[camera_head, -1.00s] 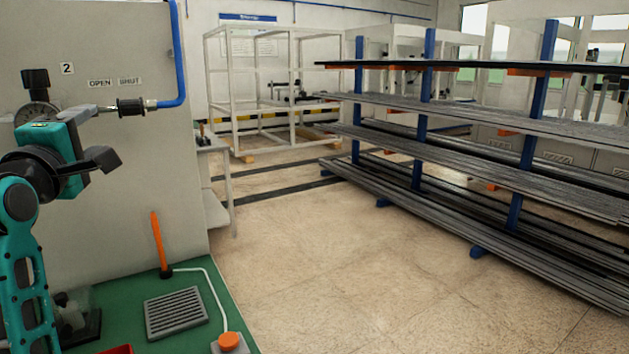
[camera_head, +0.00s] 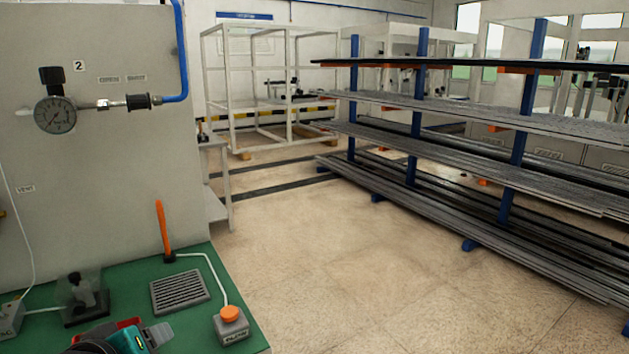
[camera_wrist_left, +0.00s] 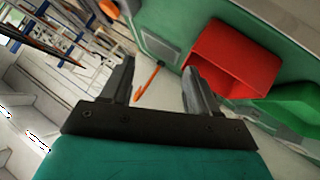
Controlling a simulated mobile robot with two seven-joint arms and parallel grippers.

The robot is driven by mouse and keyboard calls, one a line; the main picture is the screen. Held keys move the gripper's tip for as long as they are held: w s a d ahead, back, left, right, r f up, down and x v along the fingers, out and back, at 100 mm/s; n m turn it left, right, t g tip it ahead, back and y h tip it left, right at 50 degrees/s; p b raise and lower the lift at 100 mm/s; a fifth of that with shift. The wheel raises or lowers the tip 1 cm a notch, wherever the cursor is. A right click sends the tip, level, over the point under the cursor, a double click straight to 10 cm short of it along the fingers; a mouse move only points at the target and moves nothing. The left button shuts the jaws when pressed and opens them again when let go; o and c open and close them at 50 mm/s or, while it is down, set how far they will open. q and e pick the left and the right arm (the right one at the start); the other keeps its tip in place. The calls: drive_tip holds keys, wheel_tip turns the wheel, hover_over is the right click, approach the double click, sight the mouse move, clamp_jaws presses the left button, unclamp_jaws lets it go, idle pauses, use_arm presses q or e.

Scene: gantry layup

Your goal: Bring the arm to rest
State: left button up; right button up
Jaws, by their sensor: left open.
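My left arm's teal wrist (camera_head: 126,341) shows at the bottom edge of the head view, low over the front of the green bench. Most of the arm is out of that view. In the left wrist view my left gripper (camera_wrist_left: 159,72) has its two dark fingers spread apart, with nothing between them. A red bin (camera_wrist_left: 232,65) and part of a green bin (camera_wrist_left: 292,106) lie beyond the fingers to the right. My right gripper is in neither view.
The green bench (camera_head: 190,328) holds a grey grille (camera_head: 180,290), an orange lever (camera_head: 164,228) and an orange button box (camera_head: 231,325). A gauge (camera_head: 55,115) sits on the grey panel behind. A loaded rack (camera_head: 450,150) stands right; the floor between is clear.

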use_arm(q)
drive_tip(key=s+d+f+m+g, duration=0.2)
drive_tip(key=s+f+m, duration=0.1)
drive_tip(key=s+f, duration=0.3)
drive_tip(key=s+d+f+m+g, duration=0.2)
drive_tip(key=s+f+m+g, duration=0.1)
drive_tip(key=s, duration=0.6)
drive_tip(key=s+d+f+m+g, duration=0.1)
drive_tip(key=s+f+m+g, duration=0.15)
drive_tip(key=s+f, duration=0.35)
drive_tip(key=w+d+f+t+h, duration=0.2)
drive_tip(key=w+d+f+t, duration=0.1)
drive_tip(key=w+f+t, duration=0.4)
drive_tip(key=shift+f+m, duration=0.2)
drive_tip(key=shift+m, duration=0.25)
drive_tip(key=shift+w+d+t, duration=0.1)
drive_tip(key=shift+w+t, duration=0.05)
drive_tip(key=shift+t, duration=0.1)
